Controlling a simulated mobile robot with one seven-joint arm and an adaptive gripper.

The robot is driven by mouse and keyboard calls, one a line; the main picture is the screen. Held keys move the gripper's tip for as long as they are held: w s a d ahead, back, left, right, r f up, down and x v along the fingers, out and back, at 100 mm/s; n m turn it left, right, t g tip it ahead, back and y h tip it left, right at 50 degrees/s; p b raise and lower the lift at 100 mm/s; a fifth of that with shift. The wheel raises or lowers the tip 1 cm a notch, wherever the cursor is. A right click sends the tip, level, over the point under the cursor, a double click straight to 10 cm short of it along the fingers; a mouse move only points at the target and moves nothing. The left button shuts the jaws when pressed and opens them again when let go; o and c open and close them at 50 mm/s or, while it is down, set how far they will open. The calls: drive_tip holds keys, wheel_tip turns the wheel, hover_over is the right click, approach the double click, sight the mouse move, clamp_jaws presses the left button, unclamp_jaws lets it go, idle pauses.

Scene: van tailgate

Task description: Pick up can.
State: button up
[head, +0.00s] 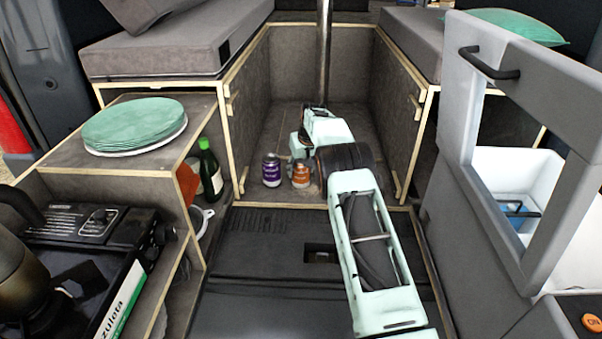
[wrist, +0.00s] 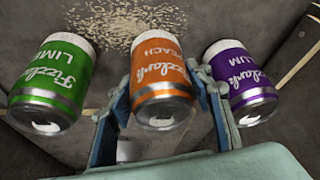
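An orange peach can (wrist: 153,68) stands between the two fingers of my gripper (wrist: 163,90) in the wrist view. The fingers are spread, one on each side of it, close to its sides; I cannot tell whether either touches. A green lime can (wrist: 56,70) is to the left and a purple plum can (wrist: 240,77) to the right, outside the fingers. In the head view the orange can (head: 300,175) and the purple can (head: 271,170) stand on the van floor beside my arm. The green can is hidden there.
A wooden-edged cabinet (head: 229,110) stands left of the cans, with a green bottle (head: 210,168) on its shelf. A metal pole (head: 325,50) rises behind. Bench walls (head: 400,110) bound the right side. Dark floor (head: 260,255) in front is clear.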

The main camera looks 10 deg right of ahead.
drive_tip(key=c, duration=0.7)
drive_tip(key=shift+r, duration=0.15)
